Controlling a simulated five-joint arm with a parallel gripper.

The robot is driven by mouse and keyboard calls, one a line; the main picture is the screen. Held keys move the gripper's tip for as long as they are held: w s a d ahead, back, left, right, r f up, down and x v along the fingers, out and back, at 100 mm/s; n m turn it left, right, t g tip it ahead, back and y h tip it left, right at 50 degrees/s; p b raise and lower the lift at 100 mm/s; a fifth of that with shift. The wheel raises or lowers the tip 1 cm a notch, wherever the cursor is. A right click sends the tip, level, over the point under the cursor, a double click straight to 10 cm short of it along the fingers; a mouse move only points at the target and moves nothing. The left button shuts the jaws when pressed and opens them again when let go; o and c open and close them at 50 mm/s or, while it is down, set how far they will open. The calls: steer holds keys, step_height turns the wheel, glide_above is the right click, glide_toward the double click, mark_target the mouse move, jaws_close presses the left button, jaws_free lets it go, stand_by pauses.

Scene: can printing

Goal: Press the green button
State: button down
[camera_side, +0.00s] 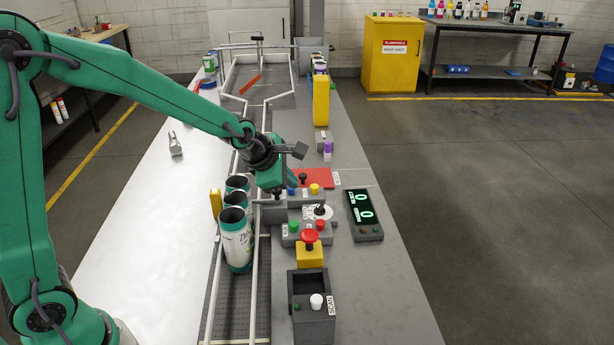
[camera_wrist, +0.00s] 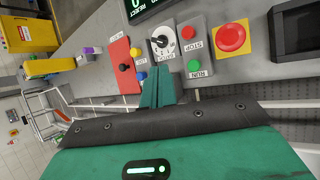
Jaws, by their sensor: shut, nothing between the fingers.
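The green button (camera_side: 293,225) sits on a grey control box, left of a red button (camera_side: 320,224). In the wrist view the green button (camera_wrist: 193,65) is beside a RUN label, and the red button (camera_wrist: 186,32) is beside STOP. My gripper (camera_side: 277,196) is shut and empty, above the panels, behind and a little left of the green button in the side view. In the wrist view my gripper's fingertips (camera_wrist: 160,72) lie left of the green button, apart from it in the picture. The exact height of the tips is unclear.
A selector dial (camera_wrist: 162,42) and a blue button (camera_wrist: 141,75) lie near the fingers. A red emergency button (camera_side: 310,238) on a yellow box stands in front. Several cans (camera_side: 236,240) stand on the conveyor at left. A counter display (camera_side: 364,213) is at right.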

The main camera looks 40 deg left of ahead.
steer(key=shift+f, duration=0.1)
glide_toward(296, 222)
steer(key=shift+w+f, duration=0.9)
steer(key=shift+w, duration=0.25)
steer(key=shift+w+f, duration=0.9)
steer(key=shift+w, duration=0.25)
steer(key=shift+d+f, duration=0.15)
steer(key=shift+f, duration=1.15)
stand_by(2.1)
steer(key=shift+r, duration=0.15)
stand_by(0.3)
steer(key=shift+r, duration=1.15)
steer(key=shift+r, duration=0.15)
